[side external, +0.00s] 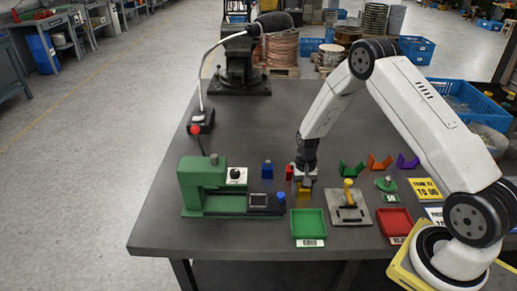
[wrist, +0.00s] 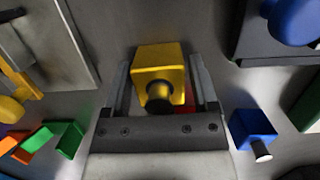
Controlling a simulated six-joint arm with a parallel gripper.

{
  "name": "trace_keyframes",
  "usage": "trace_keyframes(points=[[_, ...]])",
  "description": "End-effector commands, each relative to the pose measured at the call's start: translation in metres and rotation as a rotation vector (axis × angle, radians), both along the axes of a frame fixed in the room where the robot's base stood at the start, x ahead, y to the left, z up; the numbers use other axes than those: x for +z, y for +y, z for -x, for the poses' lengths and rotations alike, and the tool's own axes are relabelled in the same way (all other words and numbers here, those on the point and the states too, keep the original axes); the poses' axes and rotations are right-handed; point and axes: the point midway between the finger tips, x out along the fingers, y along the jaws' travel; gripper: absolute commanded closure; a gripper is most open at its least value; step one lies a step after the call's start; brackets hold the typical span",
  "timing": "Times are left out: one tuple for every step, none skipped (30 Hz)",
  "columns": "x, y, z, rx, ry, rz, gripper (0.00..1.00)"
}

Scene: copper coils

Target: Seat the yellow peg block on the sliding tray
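The yellow peg block (wrist: 158,62) lies between the two fingers of my gripper (wrist: 162,80) in the wrist view, its dark round peg facing the camera. Narrow gaps show beside the block, so the fingers look open around it, not clamped. In the side view the yellow block (side external: 304,193) is at the table top, directly below my gripper (side external: 304,180), which partly covers it. What looks like the sliding tray (side external: 262,200) is a dark plate with a blue knob (side external: 281,197) on the green machine's base, left of my gripper. The blue knob (wrist: 294,18) also shows in the wrist view.
A red block (side external: 289,172) stands close behind my gripper, and a blue block (side external: 267,170) farther left. A grey plate with a yellow handle (side external: 348,212) is close on the right. Green (side external: 308,225) and red (side external: 395,222) bins sit in front.

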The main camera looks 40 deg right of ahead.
Motion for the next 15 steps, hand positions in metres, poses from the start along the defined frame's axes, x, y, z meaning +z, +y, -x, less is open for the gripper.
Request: trace_keyframes(points=[[0.0,0.0,0.0,0.0,0.0,0.0,0.44],[-0.0001,0.0,0.0,0.0,0.0,0.0,0.53],[-0.0001,0.0,0.0,0.0,0.0,0.0,0.66],[-0.0001,0.0,0.0,0.0,0.0,0.0,0.76],[-0.0001,0.0,0.0,0.0,0.0,0.0,0.85],[-0.0001,0.0,0.0,0.0,0.0,0.0,0.93],[-0.0001,0.0,0.0,0.0,0.0,0.0,0.93],[-0.0001,0.0,0.0,0.0,0.0,0.0,0.93],[-0.0001,0.0,0.0,0.0,0.0,0.0,0.93],[-0.0001,0.0,0.0,0.0,0.0,0.0,0.93],[0.0002,0.0,-0.0002,0.0,0.0,0.0,0.93],[0.0003,0.0,-0.0002,0.0,0.0,0.0,0.93],[0.0004,0.0,-0.0002,0.0,-0.001,0.001,0.93],[0.0007,-0.0001,-0.0002,0.0,-0.001,0.001,0.93],[0.0013,-0.0002,-0.0003,0.0,-0.001,0.001,0.93]])
